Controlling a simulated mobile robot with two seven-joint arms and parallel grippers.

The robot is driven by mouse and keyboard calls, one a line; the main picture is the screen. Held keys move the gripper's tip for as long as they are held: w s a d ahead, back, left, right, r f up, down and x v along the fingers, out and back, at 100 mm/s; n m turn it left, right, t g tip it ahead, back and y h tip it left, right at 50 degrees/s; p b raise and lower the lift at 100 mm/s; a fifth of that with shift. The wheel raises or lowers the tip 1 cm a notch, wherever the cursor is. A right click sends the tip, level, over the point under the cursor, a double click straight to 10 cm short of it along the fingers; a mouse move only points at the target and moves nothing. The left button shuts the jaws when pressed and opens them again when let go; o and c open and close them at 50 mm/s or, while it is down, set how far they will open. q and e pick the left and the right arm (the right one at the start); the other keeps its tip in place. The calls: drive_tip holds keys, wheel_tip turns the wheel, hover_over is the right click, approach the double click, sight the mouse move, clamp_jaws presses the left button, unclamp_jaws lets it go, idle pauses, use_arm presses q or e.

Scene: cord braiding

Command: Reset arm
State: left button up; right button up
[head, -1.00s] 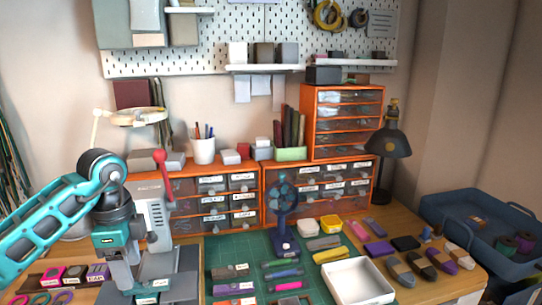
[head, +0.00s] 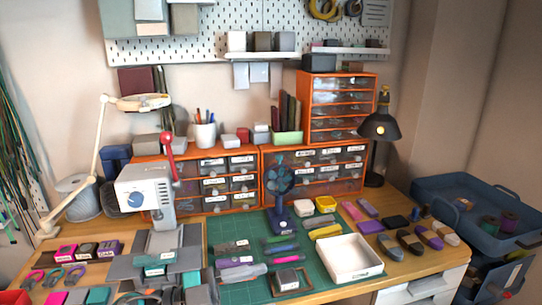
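Neither of my grippers can be made out in the head view, and no teal arm link crosses the picture. The task names no separate object. A bench press with a white head (head: 146,188) and a red-knobbed lever (head: 167,148) stands in full view at the left of the wooden bench. A green cutting mat (head: 228,233) lies in the middle of the bench. A dark blue fan (head: 281,190) stands upright on it. A white tray (head: 347,257) sits at the mat's right side.
Orange drawer units (head: 333,92) line the back of the bench. A black lamp (head: 380,128) stands at the right, and a blue bin (head: 471,194) is beyond the bench's right end. A white jointed lamp (head: 101,155) rises at the left. Small coloured items crowd the front left.

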use_arm(q)
drive_tip(key=a+f+n+t+y, duration=1.05)
drive_tip(key=n+t, duration=0.25)
drive_tip(key=n, duration=0.2)
drive_tip(key=s+a+f+n+g+y, duration=0.3)
drive_tip(key=s+f+g+y, duration=0.3)
drive_tip(key=s+f, duration=0.5)
wheel_tip(320, 180, down, 2)
drive_tip(key=shift+s+a+f, duration=0.15)
drive_tip(key=shift+a+f, duration=0.1)
drive_tip(key=shift+a, duration=0.45)
